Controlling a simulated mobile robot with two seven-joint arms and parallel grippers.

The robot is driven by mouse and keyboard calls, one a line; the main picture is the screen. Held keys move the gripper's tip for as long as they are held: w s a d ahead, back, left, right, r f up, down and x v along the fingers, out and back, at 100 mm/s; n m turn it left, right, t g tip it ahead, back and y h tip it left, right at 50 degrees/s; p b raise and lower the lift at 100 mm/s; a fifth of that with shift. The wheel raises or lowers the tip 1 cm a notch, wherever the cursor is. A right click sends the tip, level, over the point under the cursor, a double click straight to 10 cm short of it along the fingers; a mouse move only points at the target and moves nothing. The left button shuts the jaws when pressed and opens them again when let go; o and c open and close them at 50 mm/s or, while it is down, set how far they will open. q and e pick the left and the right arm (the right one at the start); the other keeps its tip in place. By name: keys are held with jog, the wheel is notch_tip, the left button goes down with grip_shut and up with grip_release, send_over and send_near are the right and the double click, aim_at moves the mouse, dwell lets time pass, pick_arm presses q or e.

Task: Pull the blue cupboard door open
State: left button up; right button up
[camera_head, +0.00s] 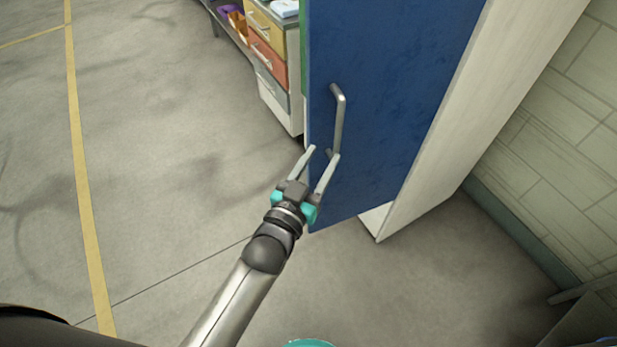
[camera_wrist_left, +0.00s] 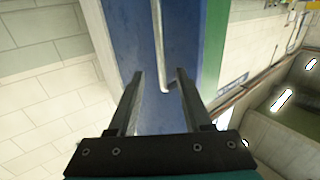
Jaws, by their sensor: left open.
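The blue cupboard door (camera_head: 390,90) stands upright at the centre right of the head view, and it also fills the middle of the left wrist view (camera_wrist_left: 188,30). Its grey bar handle (camera_head: 340,118) runs up and down near the door's left edge. My left gripper (camera_head: 323,153) is open at the lower end of the handle. In the left wrist view the handle's lower end (camera_wrist_left: 164,88) shows between the two spread fingers (camera_wrist_left: 158,72). I cannot tell whether a finger touches it. My right gripper is in neither view.
The cupboard's white side (camera_head: 475,110) is right of the door, near a pale block wall (camera_head: 565,110). A drawer unit (camera_head: 268,50) with yellow, red and grey fronts stands behind, left of the door. The grey floor (camera_head: 170,150) on the left is clear.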

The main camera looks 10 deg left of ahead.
pick_arm(q)
jog(key=shift+v, duration=2.5)
jog(key=s+a+f+g+y+b, duration=0.1)
jog(key=s+a+f+g+b, duration=0.2)
jog(key=f, duration=0.9)
jog(key=s+a+f+g+y+b, duration=0.15)
jog(key=s+f+b, duration=0.25)
jog(key=f, duration=0.9)
jog(key=s+a+f+g+b, duration=0.1)
jog(key=s+f+g+b, duration=0.25)
jog(key=f, duration=0.85)
jog(key=s+a+f+g+y+b, duration=0.1)
jog(key=s+a+f+g+b, duration=0.2)
jog(key=s+f, duration=0.8)
jog(key=s+a+f+n+g+y+b, duration=0.1)
jog(key=s+a+f+g+b, duration=0.3)
jog(key=s+f, duration=0.6)
jog(key=shift+s+a+f+g+y, duration=0.4)
jog(key=shift+s+g, duration=0.2)
jog(key=shift+s, duration=0.6)
jog(key=shift+w, duration=0.2)
